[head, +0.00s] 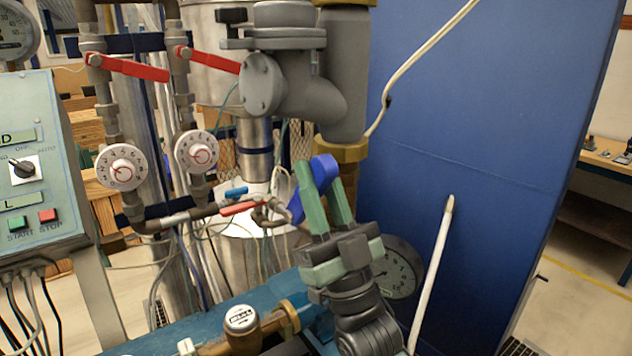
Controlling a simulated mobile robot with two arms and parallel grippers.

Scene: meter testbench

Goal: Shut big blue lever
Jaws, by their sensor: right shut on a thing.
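The big blue lever (325,168) is in the middle of the head view, beside the thick grey pipe and its brass fitting. It slants from upper right to lower left, and one green finger hides part of it. My right gripper (321,180) reaches up from below, with its green fingers on both sides of the lever, and is shut on it. The lever's pivot is hidden behind the gripper. My left gripper is not in view.
Red levers (133,68) and white dial knobs (122,167) are on the pipes at left. A control box (38,165) stands at the far left. A round gauge (398,268) sits right of my gripper. A blue panel (490,150) stands at right.

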